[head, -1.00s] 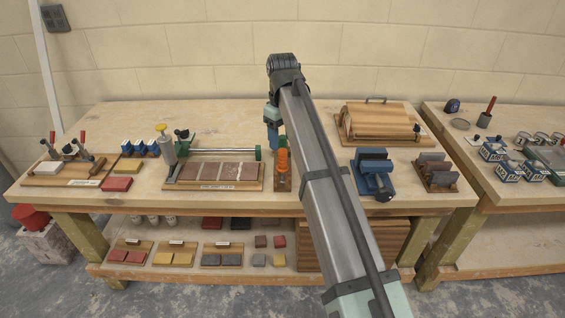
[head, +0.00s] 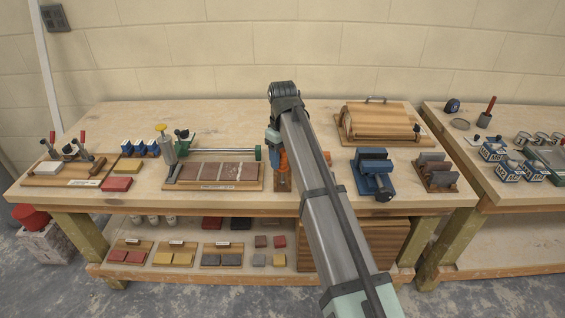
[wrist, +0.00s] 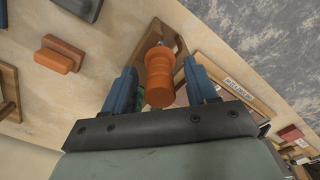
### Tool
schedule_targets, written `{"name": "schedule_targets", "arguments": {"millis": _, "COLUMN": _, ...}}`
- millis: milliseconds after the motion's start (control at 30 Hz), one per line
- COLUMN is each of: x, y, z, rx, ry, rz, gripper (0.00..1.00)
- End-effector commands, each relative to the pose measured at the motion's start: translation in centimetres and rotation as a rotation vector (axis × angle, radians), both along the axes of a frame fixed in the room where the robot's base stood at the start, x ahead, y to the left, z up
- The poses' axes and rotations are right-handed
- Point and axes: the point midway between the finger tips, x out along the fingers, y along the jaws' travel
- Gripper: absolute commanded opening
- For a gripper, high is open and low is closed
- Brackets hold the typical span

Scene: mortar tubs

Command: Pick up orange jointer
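The orange jointer (wrist: 159,75) shows in the wrist view as a ribbed orange handle over a small wooden stand (wrist: 180,43). My gripper (wrist: 160,85) is open, with one blue finger on each side of the handle and a gap visible on both sides. In the head view the jointer (head: 283,161) is partly hidden by my gripper (head: 273,140) and arm, and its wooden stand (head: 282,184) shows just below. The lower part of the jointer is hidden.
A board with brown tiles (head: 216,175) and a green-ended rod (head: 215,152) lie close left on the workbench (head: 120,115). A blue vise (head: 373,172) and a wooden press (head: 378,124) stand to the right. The bench's back left is clear.

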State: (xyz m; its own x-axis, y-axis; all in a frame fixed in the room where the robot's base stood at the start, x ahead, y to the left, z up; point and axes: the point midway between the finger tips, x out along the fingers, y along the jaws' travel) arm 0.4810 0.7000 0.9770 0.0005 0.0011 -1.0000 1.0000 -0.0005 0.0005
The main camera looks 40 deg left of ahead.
Motion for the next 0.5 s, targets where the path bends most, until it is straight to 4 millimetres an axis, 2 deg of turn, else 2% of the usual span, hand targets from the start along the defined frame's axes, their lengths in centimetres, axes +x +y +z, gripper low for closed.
{"name": "schedule_targets", "arguments": {"millis": 67, "x": 0.0, "y": 0.0, "z": 0.02, "rx": 0.0, "ry": 0.0, "rz": 0.0, "gripper": 0.49}}
{"name": "schedule_targets", "arguments": {"millis": 500, "x": -0.01, "y": 0.0, "z": 0.03, "rx": 0.0, "ry": 0.0, "rz": 0.0, "gripper": 0.07}}
